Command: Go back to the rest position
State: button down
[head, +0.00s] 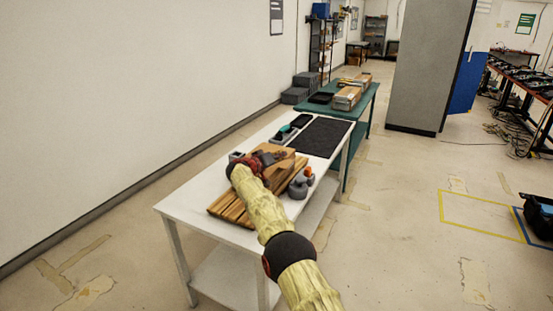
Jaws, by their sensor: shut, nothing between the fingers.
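My arm reaches from the lower middle of the head view over a white table (182,207). At its end my gripper (279,155) is small and partly hidden by my own wrist. It is shut and holds nothing. It is above or close to a brown wooden block (284,172) on the table; I cannot tell whether they touch. A slatted wooden board (229,205) lies under my arm and is partly covered by it.
A grey round item (298,188) with an orange-topped one (309,176) sits right of the block. A black mat (322,137) and black tray (301,121) lie farther back. A green table (365,103) with boxes stands behind. A grey pillar (429,70) rises right; open floor lies right.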

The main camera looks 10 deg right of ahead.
jog(key=s+f+n+g+y, duration=0.1)
jog(key=s+f+g, duration=0.1)
jog(key=s+f, duration=0.2)
jog(key=s+a+f+n+g+y, duration=0.1)
jog(key=s+f+n+g, duration=0.1)
jog(key=s+f, duration=0.3)
jog(key=s+f+n+g+y+p, duration=0.1)
jog(key=s+f, duration=0.4)
jog(key=s, duration=0.3)
jog(key=shift+s+a+n+g, duration=0.3)
jog(key=shift+a+n+g, duration=0.05)
jog(key=shift+n+g, duration=0.05)
jog(key=s+d+r+m+g+y+p, duration=0.1)
jog(key=s+r+y, duration=0.3)
jog(key=s, duration=1.3)
jog(key=s+d+r+m+g+y, duration=0.1)
jog(key=s+r, duration=0.4)
jog(key=s, duration=1.2)
jog(key=s+d+r+m+g+y+p, duration=0.1)
jog(key=s+d+r+y, duration=0.3)
jog(key=s, duration=1.3)
jog(key=s+r+m+t+h, duration=0.1)
jog(key=s+r+t, duration=0.1)
jog(key=r, duration=0.4)
jog(key=shift+s+a+r+t+p, duration=0.2)
jog(key=shift+s+r+t+p, duration=0.15)
jog(key=shift+s, duration=0.45)
